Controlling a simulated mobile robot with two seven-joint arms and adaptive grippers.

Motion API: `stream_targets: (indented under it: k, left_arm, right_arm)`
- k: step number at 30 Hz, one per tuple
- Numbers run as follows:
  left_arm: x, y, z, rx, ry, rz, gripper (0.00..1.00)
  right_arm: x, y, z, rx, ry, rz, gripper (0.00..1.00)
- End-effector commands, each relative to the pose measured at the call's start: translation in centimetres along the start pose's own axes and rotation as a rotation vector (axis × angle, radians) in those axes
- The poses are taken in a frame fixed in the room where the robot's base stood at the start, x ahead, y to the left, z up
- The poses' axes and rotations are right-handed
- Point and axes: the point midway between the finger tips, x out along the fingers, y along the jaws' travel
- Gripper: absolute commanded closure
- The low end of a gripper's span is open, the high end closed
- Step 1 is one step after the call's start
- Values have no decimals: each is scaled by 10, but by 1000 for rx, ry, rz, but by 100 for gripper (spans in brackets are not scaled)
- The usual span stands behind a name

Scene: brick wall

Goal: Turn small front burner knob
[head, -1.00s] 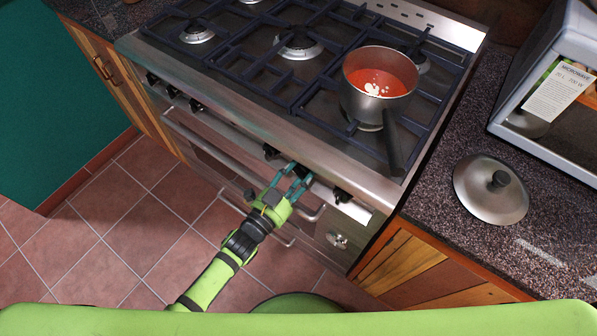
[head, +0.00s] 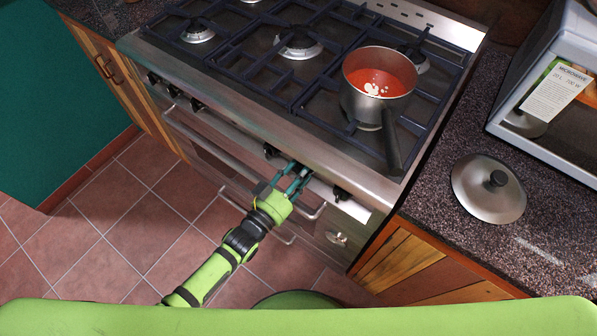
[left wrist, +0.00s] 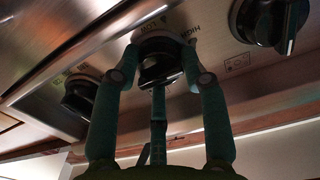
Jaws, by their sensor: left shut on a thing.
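My left gripper (head: 298,174) reaches the stove's front panel (head: 366,212). Its teal fingers are shut around a black burner knob (left wrist: 160,68), one finger on each side and one below, as the left wrist view shows. Lettering, including "HIGH", is printed on the panel around this knob. In the head view the fingers mostly hide the held knob. Neighbouring knobs stand free on either side: one to the left (head: 270,150) and one to the right (head: 341,192). They also show in the left wrist view, left (left wrist: 80,96) and right (left wrist: 272,22). My right gripper is not in view.
A steel pot (head: 362,104) with red sauce stands on the front right burner, its dark handle pointing to the front edge. An oven rail (head: 208,137) runs below the knobs. A lid (head: 489,190) and a microwave (head: 552,90) are on the right counter.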

Motion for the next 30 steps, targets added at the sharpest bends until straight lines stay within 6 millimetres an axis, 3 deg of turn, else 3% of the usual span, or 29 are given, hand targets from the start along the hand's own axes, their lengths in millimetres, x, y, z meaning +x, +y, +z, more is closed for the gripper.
stream_targets:
  k: [1, 12, 13, 14, 25, 30]
  left_arm:
    - [4, -2, -10, -2, 24, -1, 89]
    - [4, -2, -10, -4, 24, -2, 89]
    - [4, -2, -10, -4, 24, -3, 44]
    - [4, -2, -10, -4, 24, -3, 33]
    - [-1, -1, -4, -4, 9, -2, 33]
    - [-24, -1, -1, -4, 5, -2, 33]
  right_arm:
    - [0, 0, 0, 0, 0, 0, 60]
    - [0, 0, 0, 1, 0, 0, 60]
    - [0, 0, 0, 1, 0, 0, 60]
    - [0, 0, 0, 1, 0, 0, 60]
    - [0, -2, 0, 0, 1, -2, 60]
    - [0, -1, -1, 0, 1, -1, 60]
